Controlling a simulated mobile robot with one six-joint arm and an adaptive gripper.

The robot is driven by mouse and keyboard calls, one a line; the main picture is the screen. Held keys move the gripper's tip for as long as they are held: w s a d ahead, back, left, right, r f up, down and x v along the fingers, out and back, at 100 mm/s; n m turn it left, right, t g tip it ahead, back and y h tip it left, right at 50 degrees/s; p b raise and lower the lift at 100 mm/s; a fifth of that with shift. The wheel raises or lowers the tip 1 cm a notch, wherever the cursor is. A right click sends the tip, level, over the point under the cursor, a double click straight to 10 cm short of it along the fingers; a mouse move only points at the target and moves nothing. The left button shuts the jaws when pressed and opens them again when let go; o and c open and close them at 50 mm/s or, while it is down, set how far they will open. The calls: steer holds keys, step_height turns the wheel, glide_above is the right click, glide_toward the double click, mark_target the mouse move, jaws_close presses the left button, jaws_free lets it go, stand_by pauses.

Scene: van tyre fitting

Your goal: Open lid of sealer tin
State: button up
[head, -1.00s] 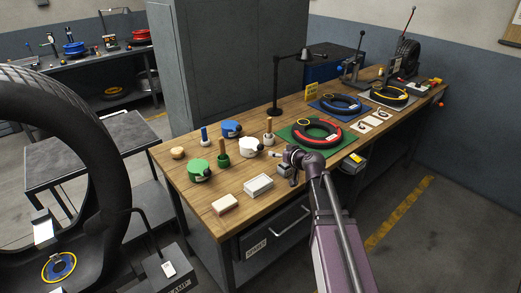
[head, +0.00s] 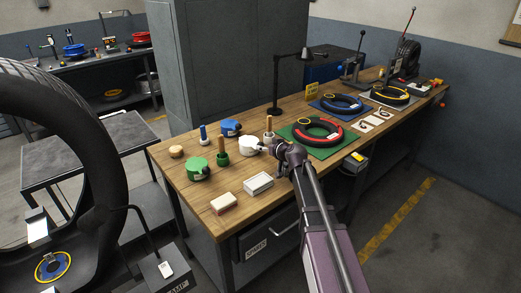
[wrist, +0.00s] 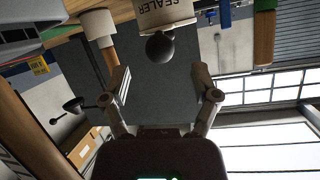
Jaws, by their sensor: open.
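The sealer tin (head: 249,146) is a white tin standing on the wooden bench. In the wrist view the tin (wrist: 163,13) shows its SEALER label at the top edge, with a dark round knob (wrist: 160,46) on it. The knob lies beyond the fingertips. In the head view my gripper (head: 268,149) is just right of the tin, and its fingers are hard to make out.
A green tin (head: 199,168) and a blue tin (head: 231,128) stand nearby. A pale pot with a wooden handle (head: 268,131) is close behind my gripper. A white tray (head: 258,184) lies in front, and a green mat (head: 334,144) with a tyre is to the right.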

mark_target(252, 141)
steer(key=shift+b+x, duration=0.65)
steer(key=shift+x, duration=1.75)
steer(key=shift+d, duration=0.1)
jaws_close()
